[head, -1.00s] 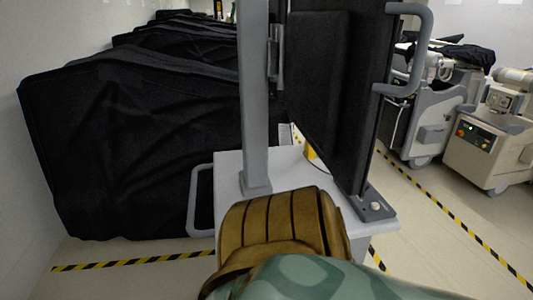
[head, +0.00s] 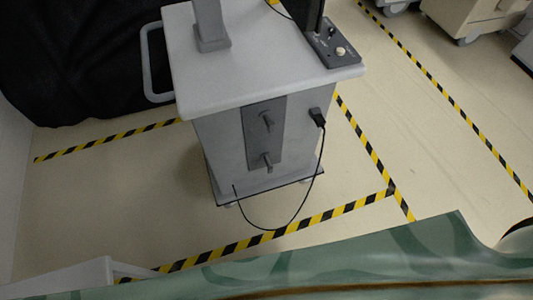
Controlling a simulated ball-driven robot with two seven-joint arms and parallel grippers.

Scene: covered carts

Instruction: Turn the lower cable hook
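The lower cable hook (head: 267,163) is a small grey hook near the bottom of a dark grey plate (head: 254,142) on the front of a pale grey cart (head: 218,128). The upper hook (head: 267,121) sits above it on the same plate. A black cable (head: 309,191) hangs from a plug (head: 318,117) on the cart's right side, loops down near the floor and ends by the cart's lower left. It is not wound on the hooks. Neither of my grippers is in view.
The cart's top carries a grey post (head: 210,25) and a small control box (head: 333,47). A side handle (head: 152,62) sticks out left, beside a black-covered cart (head: 70,60). Yellow-black tape (head: 300,228) crosses the floor. A green patterned surface fills the bottom edge. Floor at left is clear.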

